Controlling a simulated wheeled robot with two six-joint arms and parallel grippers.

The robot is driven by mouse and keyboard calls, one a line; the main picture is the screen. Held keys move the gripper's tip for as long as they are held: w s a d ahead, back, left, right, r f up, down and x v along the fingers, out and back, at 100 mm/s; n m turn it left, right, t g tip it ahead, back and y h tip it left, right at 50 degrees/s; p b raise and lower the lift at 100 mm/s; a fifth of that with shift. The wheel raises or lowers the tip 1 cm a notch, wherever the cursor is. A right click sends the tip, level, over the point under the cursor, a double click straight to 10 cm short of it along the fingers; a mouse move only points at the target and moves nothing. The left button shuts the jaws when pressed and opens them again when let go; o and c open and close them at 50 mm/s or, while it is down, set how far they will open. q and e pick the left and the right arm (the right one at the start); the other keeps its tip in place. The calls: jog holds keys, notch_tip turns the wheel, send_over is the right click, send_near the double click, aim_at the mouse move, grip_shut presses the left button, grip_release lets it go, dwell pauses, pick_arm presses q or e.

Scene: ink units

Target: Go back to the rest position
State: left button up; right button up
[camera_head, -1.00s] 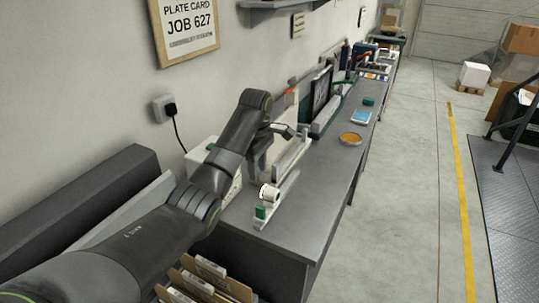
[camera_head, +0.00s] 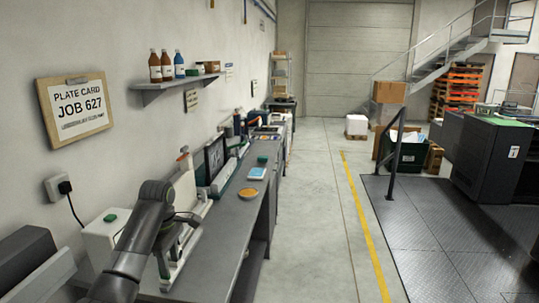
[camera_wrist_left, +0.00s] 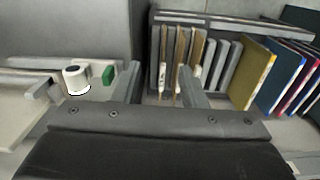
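My left arm comes in from the lower left in the head view, bent at the elbow over the near end of the bench (camera_head: 222,232). Its gripper (camera_head: 163,266) hangs down there, small and partly hidden by the arm. In the left wrist view the two fingers of the left gripper (camera_wrist_left: 160,80) stand well apart with nothing held between them. My right gripper shows in neither view.
In the left wrist view, a white roll (camera_wrist_left: 76,80) and a green block (camera_wrist_left: 108,74) lie left of the fingers; upright dividers and folders (camera_wrist_left: 252,72) stand right. The floor (camera_head: 312,220) beside the bench is clear. A wall shelf (camera_head: 175,84) holds bottles.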

pick_arm(q)
jog(key=s+a+f+m+t, duration=0.25)
jog(key=s+f+m, duration=0.55)
jog(key=s+f, duration=1)
jog(key=s+a+r+m+t+y, duration=0.15)
jog(key=s+m, duration=0.65)
jog(key=s, duration=1.7)
notch_tip(320, 180, down, 30)
jog(key=a+g+b, duration=0.2)
jog(key=b, duration=0.3)
jog(key=s+d+f+b, duration=0.1)
jog(key=s+f+b, duration=0.2)
jog(key=s+f, duration=1.2)
notch_tip(320, 180, down, 4)
jog(key=shift+s+f+g+b, duration=0.15)
jog(key=shift+g+b, duration=0.2)
jog(key=shift+g, duration=0.05)
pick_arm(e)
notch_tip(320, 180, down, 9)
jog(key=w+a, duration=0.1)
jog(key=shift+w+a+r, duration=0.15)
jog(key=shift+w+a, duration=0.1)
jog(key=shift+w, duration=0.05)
